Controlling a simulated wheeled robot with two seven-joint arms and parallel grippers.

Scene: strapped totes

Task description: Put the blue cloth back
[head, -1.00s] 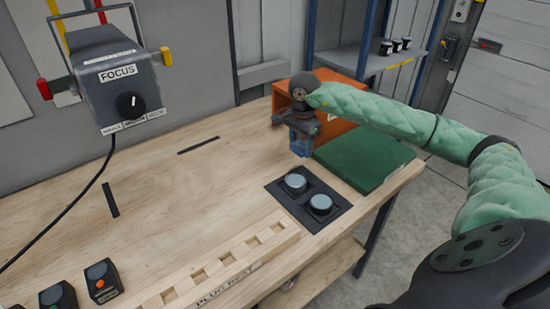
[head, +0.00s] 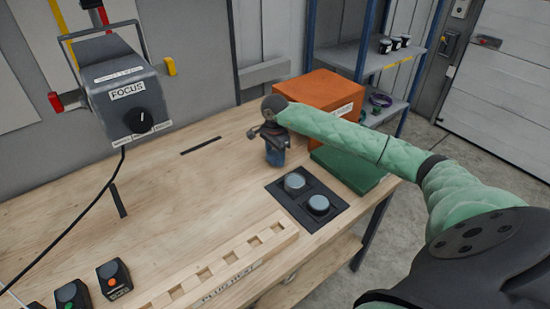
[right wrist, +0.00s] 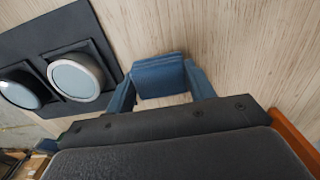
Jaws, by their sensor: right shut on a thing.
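The blue cloth (right wrist: 160,76) shows in the right wrist view as a small folded blue piece between the two finger ends. In the head view only a small blue patch (head: 275,157) shows below my right gripper (head: 273,152), and cloth and fingers are hard to tell apart. My right gripper is shut on the cloth, pointing down over bare wood, left of the green pad (head: 345,171) and in front of the orange box (head: 322,92). Whether the cloth touches the table cannot be told. My left gripper is not in view.
A black plate (head: 290,204) with two round grey-topped pieces lies close in front of the gripper. A wooden plug rest (head: 215,265) runs along the front edge. A grey FOCUS box (head: 125,95) hangs at the left. The wooden table's (head: 165,190) middle is mostly clear.

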